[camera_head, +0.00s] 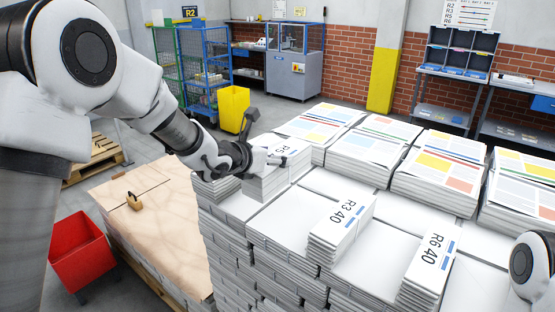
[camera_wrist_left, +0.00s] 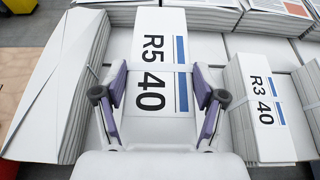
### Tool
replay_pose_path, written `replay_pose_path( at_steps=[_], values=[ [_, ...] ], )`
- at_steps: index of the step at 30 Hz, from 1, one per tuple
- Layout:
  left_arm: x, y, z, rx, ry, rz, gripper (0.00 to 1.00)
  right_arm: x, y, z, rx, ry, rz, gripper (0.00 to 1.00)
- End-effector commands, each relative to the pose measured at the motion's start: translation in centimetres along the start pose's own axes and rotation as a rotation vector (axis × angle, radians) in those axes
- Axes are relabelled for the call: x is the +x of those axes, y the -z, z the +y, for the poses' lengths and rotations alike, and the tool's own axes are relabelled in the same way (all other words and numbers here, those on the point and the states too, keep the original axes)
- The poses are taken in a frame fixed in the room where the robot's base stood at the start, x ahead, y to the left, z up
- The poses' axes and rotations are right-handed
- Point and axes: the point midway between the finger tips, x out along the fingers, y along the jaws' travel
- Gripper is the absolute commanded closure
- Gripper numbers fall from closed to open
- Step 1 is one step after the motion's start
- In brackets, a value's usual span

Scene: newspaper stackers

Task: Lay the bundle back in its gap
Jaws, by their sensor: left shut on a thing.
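My left gripper (camera_head: 282,158) is shut on a white newspaper bundle, the R5 40 bundle (camera_head: 268,185), at the left end of the large stack (camera_head: 262,232). In the left wrist view the fingers (camera_wrist_left: 158,88) clasp both long sides of the R5 40 bundle (camera_wrist_left: 160,52), whose label and blue stripe face up. A plain bundle edge lies left of it, and a lower, bare white surface (camera_wrist_left: 208,48) lies right of it. The gap under the bundle is hidden, and I cannot tell whether the bundle touches what lies below. My right gripper is out of view.
The R3 40 bundle (camera_head: 342,222) and R6 40 bundle (camera_head: 430,262) stand on the stack to the right. Taller printed piles (camera_head: 440,172) line the back. A pallet with a brown sheet (camera_head: 160,215) and a red bin (camera_head: 80,248) stand left.

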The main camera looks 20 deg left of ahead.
Motion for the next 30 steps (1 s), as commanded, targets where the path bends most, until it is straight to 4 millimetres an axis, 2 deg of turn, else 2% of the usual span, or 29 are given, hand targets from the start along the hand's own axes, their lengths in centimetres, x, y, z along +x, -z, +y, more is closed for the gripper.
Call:
replay_pose_path(
  at_steps=[8, 22, 30],
  values=[
    [0.2, 0.3, 0.0, 0.001, 0.001, -0.005, 0.99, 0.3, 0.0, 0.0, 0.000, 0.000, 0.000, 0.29],
    [2.2, 5.2, 0.0, 0.001, 0.002, -0.004, 0.99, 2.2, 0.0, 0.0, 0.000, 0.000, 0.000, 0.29],
    [2.9, 6.9, 0.0, 0.002, 0.001, -0.006, 0.99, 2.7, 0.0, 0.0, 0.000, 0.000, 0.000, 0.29]
  ],
)
